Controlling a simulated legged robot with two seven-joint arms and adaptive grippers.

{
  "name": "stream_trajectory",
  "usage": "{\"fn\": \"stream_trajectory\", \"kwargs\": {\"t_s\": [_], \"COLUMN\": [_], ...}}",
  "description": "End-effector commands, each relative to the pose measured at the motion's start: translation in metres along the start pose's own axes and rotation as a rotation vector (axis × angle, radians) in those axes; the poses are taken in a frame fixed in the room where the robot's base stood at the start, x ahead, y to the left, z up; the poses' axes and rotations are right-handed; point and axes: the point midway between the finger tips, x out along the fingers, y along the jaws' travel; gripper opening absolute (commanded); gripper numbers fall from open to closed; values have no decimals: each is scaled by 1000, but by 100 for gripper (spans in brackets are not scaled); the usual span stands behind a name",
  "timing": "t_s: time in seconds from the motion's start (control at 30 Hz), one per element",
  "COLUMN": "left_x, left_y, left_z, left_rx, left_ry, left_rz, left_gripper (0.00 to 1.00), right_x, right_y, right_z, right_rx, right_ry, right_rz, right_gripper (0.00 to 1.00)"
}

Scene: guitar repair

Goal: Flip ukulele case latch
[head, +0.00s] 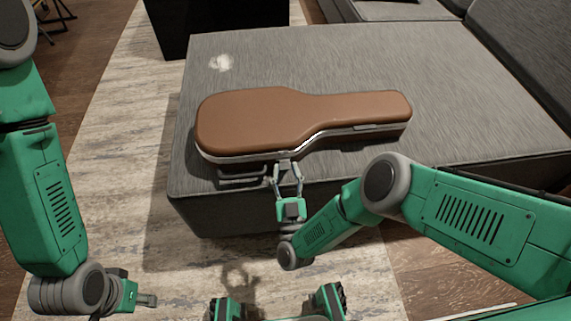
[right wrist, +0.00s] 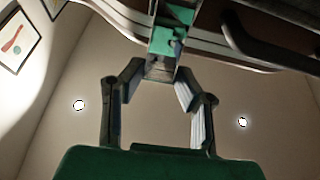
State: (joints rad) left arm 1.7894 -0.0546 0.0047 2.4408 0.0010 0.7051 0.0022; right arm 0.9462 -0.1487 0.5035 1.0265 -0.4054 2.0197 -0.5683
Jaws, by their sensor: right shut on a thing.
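The brown ukulele case (head: 265,117) lies closed on the grey ottoman, its silver-edged front side facing me. Its rim also shows along the top of the right wrist view (right wrist: 110,17). My right gripper (head: 287,166) is at the front of the case, just right of the handle, with its fingertips at a small latch (head: 285,155) on the rim.
The case handle (head: 243,177) sticks out just left of my right gripper. The grey ottoman (head: 460,110) has free room behind and right of the case. A dark box (head: 215,20) stands behind it, and a sofa (head: 520,50) is at the right.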

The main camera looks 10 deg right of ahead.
Motion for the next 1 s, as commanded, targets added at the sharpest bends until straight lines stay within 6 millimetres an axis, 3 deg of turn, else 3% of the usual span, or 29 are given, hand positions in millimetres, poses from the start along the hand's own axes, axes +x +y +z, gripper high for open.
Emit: {"fn": "stream_trajectory", "kwargs": {"t_s": [0.4,1.0], "left_x": [-2,-1], "left_y": [0,0], "left_z": [0,0], "left_rx": [0,0], "left_ry": [0,0], "left_rz": [0,0], "left_gripper": [40,40], "right_x": [-13,-16], "right_y": [-4,-4], "right_z": [5,7], "right_rx": [5,7], "right_ry": [151,182], "right_rz": [-7,-7], "right_gripper": [0,0]}}
